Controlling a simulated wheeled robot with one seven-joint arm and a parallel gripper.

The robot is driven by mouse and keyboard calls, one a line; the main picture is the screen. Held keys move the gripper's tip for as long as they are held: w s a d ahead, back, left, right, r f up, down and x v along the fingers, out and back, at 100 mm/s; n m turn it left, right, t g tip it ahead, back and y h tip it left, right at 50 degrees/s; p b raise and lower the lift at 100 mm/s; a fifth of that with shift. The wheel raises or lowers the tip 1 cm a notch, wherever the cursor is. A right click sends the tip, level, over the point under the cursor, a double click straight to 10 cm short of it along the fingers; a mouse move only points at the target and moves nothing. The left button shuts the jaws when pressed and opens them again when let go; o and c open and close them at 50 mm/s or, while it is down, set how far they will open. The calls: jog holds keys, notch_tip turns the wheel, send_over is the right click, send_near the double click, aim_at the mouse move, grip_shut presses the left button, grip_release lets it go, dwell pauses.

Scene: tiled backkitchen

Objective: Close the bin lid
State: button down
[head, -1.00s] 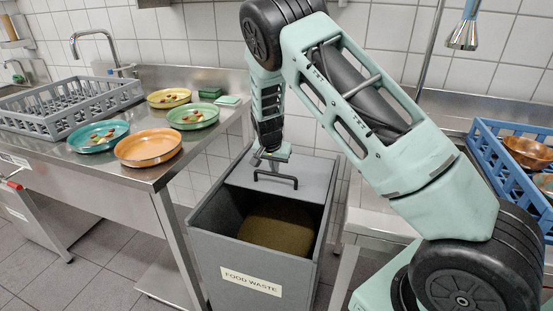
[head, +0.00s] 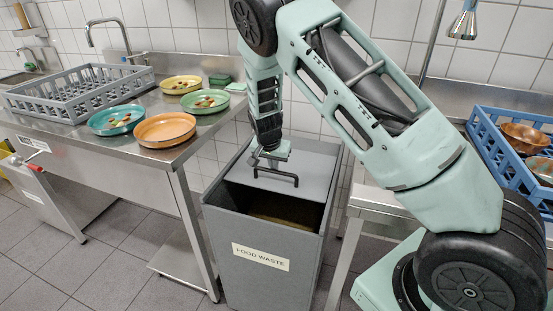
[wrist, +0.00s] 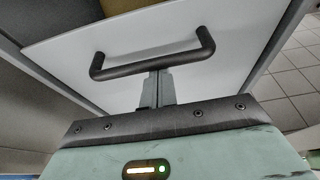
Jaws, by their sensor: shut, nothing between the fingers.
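The grey food waste bin (head: 262,275) stands between the two counters with its top partly open. Its flat grey lid (head: 312,165) covers the back part of the top, and a dark gap shows the brownish contents (head: 285,222) in front. A black bar handle (head: 277,178) sits on the lid and also shows in the wrist view (wrist: 150,70). My gripper (head: 259,160) is shut and empty, pointing down at the far side of the handle. In the wrist view its fingertips (wrist: 158,82) meet the handle bar; whether they press on it is hard to tell.
The left steel counter (head: 110,160) holds a grey rack (head: 75,105) and several plates with food scraps, including an orange plate (head: 165,130). A blue crate (head: 510,160) with bowls stands on the right counter. Tiled floor is free at front left.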

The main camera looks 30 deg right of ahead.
jog(key=s+a+p, duration=0.2)
jog(key=s+a, duration=0.5)
jog(key=a, duration=0.2)
jog(key=shift+s+a, duration=0.35)
jog(key=shift+a, duration=0.05)
jog(key=shift+f, duration=0.1)
jog(key=w+d, duration=0.3)
jog(key=v, duration=0.9)
jog(key=shift+s+d+r, duration=0.2)
jog(key=shift+s, duration=0.05)
